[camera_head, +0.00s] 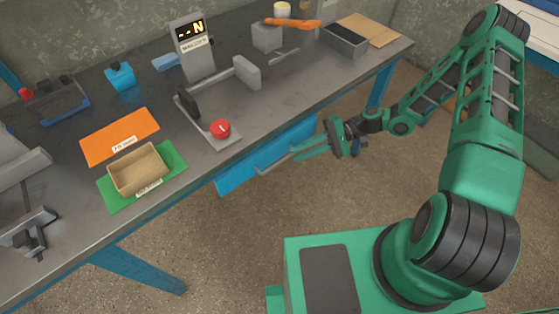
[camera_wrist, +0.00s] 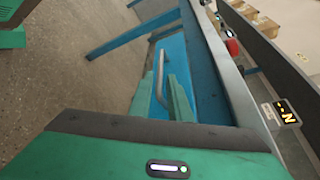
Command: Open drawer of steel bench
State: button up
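The steel bench (camera_head: 230,160) has a blue drawer (camera_head: 238,178) under its front edge. The drawer looks shut, its front in line under the bench top. A grey bar handle (camera_wrist: 161,65) runs along the drawer front, which also shows in the wrist view (camera_wrist: 200,75). My gripper (camera_head: 293,153) is at the drawer front, fingers pointing at the handle. In the wrist view its two green fingers (camera_wrist: 160,78) are apart, with the bar between them. I see gaps beside the bar; contact is not clear.
On the bench top stand a scale with a display (camera_head: 192,45), a red button (camera_head: 220,128), a wooden tray (camera_head: 120,180) on a green mat, an orange mat (camera_head: 105,135) and a grey bin (camera_head: 345,42). Blue bench legs (camera_head: 140,270) stand below. The floor before the drawer is clear.

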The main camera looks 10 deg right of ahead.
aim_at(285, 160)
jog(key=x, duration=0.7)
jog(key=shift+s+a, duration=0.1)
jog(key=shift+a, duration=0.25)
grip_shut()
